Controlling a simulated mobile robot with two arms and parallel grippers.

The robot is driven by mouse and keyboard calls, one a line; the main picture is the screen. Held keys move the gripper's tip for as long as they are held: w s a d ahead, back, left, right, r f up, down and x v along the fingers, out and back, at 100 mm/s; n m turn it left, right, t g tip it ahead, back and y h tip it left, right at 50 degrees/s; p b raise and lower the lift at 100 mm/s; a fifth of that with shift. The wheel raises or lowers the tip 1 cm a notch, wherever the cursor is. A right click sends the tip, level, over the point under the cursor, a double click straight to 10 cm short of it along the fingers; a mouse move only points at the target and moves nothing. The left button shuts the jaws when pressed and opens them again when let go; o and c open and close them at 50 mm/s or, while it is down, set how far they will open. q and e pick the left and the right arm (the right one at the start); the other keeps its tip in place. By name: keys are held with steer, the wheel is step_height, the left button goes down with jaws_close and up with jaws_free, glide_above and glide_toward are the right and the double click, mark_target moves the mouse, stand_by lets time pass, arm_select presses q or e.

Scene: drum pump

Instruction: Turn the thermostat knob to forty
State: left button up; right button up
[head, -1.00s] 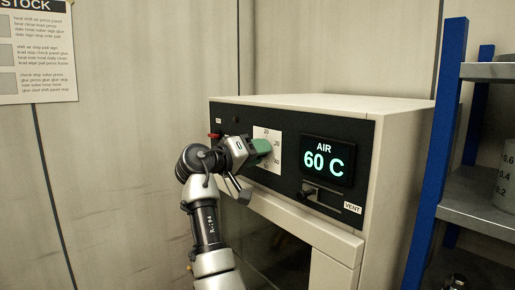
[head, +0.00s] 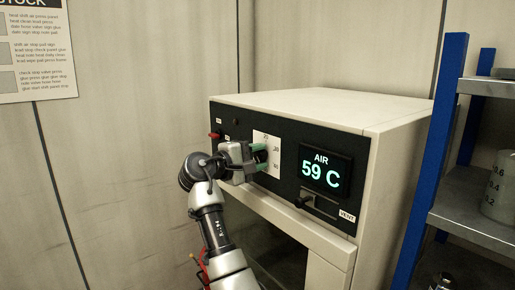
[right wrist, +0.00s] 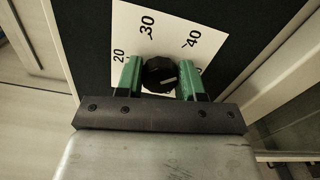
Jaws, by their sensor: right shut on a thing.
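The black thermostat knob (right wrist: 158,73) sits on a white dial card (right wrist: 130,25), which also shows in the head view (head: 260,138). In the right wrist view the card reads 20, 30 and 40, with another mark partly hidden behind a finger. The knob's pale pointer line points to the right in that view, away from the 40 and toward the hidden mark. My right gripper (right wrist: 159,80) is shut on the knob, one green finger on each side. In the head view my right gripper (head: 262,158) reaches the panel from the left and hides the knob. My left gripper is out of view.
The display (head: 325,172) reads AIR 59 C. A lever (head: 304,200) marked VENT is below it, and a red button (head: 215,135) is left of the dial. A blue-framed shelf (head: 450,150) stands at the right.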

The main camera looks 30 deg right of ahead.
steer(key=shift+r+n+p, duration=0.1)
steer(key=shift+n+p, duration=1.45)
steer(key=shift+n, duration=0.35)
steer(key=o, duration=0.9)
steer(key=shift+a, duration=0.1)
